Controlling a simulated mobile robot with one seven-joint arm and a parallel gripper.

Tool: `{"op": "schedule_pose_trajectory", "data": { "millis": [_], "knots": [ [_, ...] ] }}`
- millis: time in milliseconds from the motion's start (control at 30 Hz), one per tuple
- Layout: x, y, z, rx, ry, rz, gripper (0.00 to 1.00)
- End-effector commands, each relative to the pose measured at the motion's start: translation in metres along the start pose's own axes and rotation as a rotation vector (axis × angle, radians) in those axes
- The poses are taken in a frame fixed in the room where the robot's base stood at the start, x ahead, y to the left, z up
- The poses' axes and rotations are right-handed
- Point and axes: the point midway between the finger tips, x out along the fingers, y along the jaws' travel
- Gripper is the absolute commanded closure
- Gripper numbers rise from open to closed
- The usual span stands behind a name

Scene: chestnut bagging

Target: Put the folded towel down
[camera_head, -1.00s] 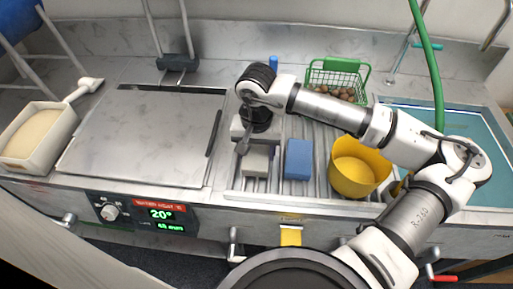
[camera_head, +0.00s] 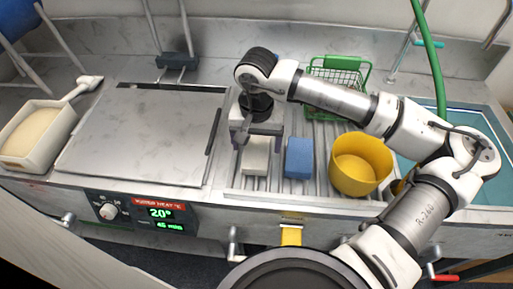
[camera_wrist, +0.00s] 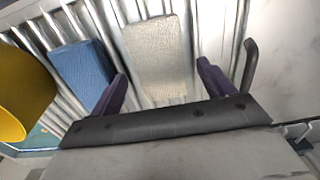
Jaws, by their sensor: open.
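A pale, block-shaped folded towel (camera_head: 255,158) lies flat on the ribbed metal drainer. It also shows in the wrist view (camera_wrist: 157,52), beyond and between the purple fingertips. My gripper (camera_head: 259,138) is just above and behind the towel. Its fingers are spread wide in the wrist view (camera_wrist: 161,74), with nothing held between them. The towel's near end in the wrist view is partly hidden by the gripper body.
A blue folded block (camera_head: 299,158) lies just right of the towel. A yellow bucket (camera_head: 361,164) stands further right, and a green basket (camera_head: 338,72) is behind my arm. A flat metal lid (camera_head: 145,135) covers the left side.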

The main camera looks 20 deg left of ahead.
Motion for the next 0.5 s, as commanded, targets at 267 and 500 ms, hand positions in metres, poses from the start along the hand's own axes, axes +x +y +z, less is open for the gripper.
{"op": "schedule_pose_trajectory", "data": {
  "millis": [267,500],
  "knots": [
    [-0.059,0.000,-0.001,0.001,0.004,0.003,0.19],
    [-0.091,0.000,0.000,0.000,0.001,0.001,0.19]
  ]
}}
